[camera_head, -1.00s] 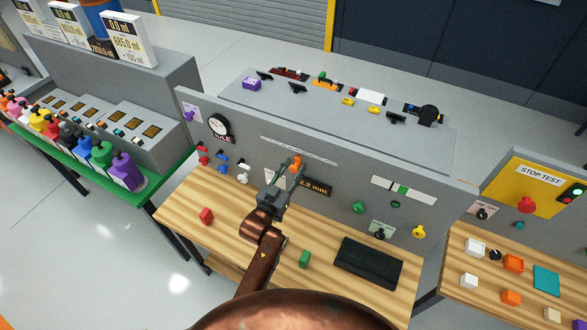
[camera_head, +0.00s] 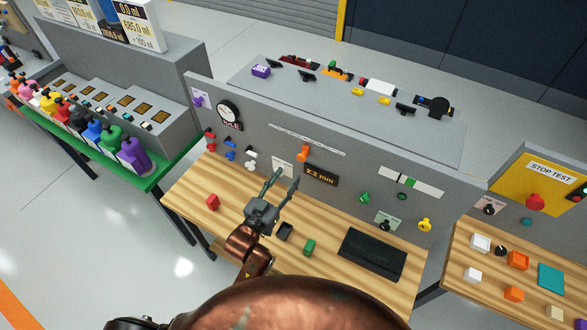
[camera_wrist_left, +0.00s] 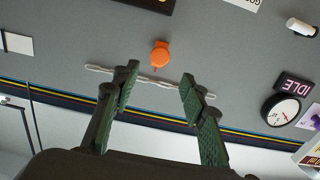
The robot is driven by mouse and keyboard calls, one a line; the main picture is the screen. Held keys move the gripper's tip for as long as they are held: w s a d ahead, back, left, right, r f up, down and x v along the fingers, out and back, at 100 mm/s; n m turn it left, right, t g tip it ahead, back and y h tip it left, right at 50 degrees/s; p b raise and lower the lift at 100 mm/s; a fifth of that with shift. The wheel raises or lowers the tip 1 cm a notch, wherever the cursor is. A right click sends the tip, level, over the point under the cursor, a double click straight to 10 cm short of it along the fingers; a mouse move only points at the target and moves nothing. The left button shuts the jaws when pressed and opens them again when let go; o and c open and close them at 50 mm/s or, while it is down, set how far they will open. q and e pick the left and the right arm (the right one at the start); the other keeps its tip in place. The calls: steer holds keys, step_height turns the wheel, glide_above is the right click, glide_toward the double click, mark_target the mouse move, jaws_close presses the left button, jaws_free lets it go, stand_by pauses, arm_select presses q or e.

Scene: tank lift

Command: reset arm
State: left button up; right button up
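My left gripper (camera_head: 282,186) is open and empty above the wooden bench (camera_head: 330,284), in front of the grey panel. Its two fingers also show spread in the left wrist view (camera_wrist_left: 157,92). An orange knob (camera_head: 303,153) sits on the panel beyond the fingertips. It shows in the left wrist view (camera_wrist_left: 160,54), apart from the fingers. A "2.2 mm" display (camera_head: 320,175) is beside the knob. My copper arm fills the bottom of the head view. My right gripper is not seen.
A red block (camera_head: 212,202), a dark block (camera_head: 285,231), a green block (camera_head: 309,247) and a black tray (camera_head: 372,254) are on the bench. A gauge (camera_head: 229,114) and several coloured knobs are on the panel. Bottles stand on a green table (camera_head: 150,183) at left.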

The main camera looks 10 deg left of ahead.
arm_select(q)
steer(key=shift+v, duration=0.8)
steer(key=shift+a, duration=0.1)
